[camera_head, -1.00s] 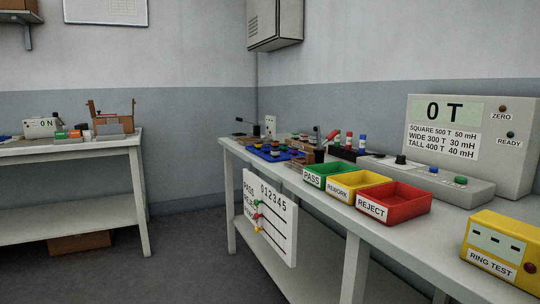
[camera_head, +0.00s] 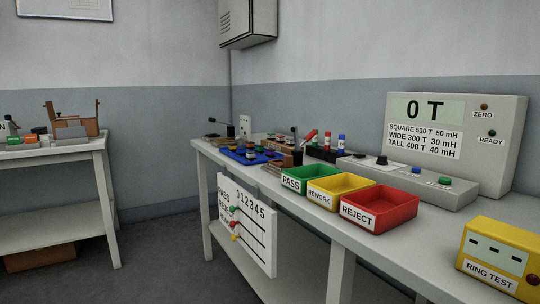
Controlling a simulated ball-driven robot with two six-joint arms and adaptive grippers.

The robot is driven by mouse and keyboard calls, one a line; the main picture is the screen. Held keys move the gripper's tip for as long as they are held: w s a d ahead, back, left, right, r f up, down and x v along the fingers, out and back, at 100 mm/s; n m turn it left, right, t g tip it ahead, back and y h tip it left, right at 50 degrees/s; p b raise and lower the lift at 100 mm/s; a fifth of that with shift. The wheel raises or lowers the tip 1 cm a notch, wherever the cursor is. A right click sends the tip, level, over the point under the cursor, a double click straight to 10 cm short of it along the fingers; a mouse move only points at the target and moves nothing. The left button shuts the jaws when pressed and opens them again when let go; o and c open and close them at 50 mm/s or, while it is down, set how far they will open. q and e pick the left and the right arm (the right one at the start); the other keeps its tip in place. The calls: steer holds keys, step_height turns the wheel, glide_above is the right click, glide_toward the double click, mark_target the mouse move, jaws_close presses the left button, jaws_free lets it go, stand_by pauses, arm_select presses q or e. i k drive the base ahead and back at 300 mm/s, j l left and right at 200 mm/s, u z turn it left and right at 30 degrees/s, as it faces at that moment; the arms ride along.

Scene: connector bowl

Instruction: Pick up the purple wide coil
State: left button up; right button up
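Several small coils sit on a blue tray (camera_head: 236,154) towards the far end of the right-hand bench. They are too small here for me to tell which one is the purple wide coil. Neither of my grippers shows in the head view.
Green PASS (camera_head: 291,184), yellow REWORK (camera_head: 319,198) and red REJECT (camera_head: 358,216) bins line the front of the bench (camera_head: 300,225). A turns counter (camera_head: 480,168) and a yellow ring tester (camera_head: 497,268) stand right. A tally board (camera_head: 246,238) hangs in front. Another bench (camera_head: 52,154) stands left.

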mark_target(270, 153)
steer(key=i+j+z, duration=0.1)
steer(key=i+j, duration=0.8)
steer(key=j, duration=0.15)
steer(key=i+j+z, duration=0.15)
steer(key=i+j, duration=0.3)
steer(key=j, duration=0.1)
